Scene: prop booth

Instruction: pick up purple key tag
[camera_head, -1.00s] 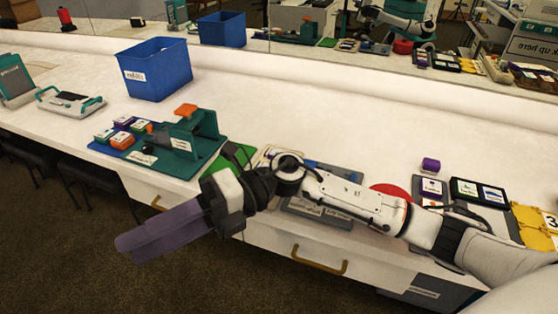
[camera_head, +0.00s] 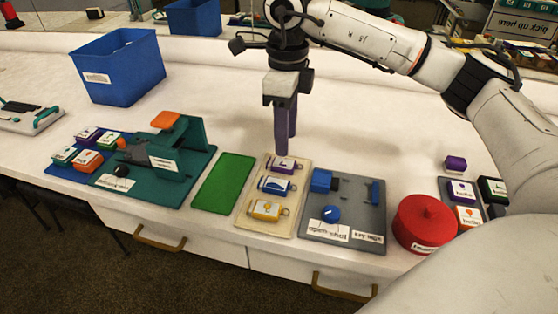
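The purple key tag (camera_head: 282,164) lies at the back of a beige tray (camera_head: 245,214), with a metal ring at its right end. A blue key tag (camera_head: 274,186) and a yellow key tag (camera_head: 266,209) lie in front of it on the same tray. My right gripper (camera_head: 285,152) points straight down with its purple fingers just above or behind the purple tag. The fingers overlap in this view, so their gap and any contact with the tag cannot be judged. My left gripper is out of view.
A green mat (camera_head: 224,184) and a teal fixture (camera_head: 190,150) stand left of the tray. A grey board (camera_head: 354,215) and a round red container (camera_head: 425,222) stand to the right. A blue bin (camera_head: 118,68) is at the back left. The white counter behind the tray is clear.

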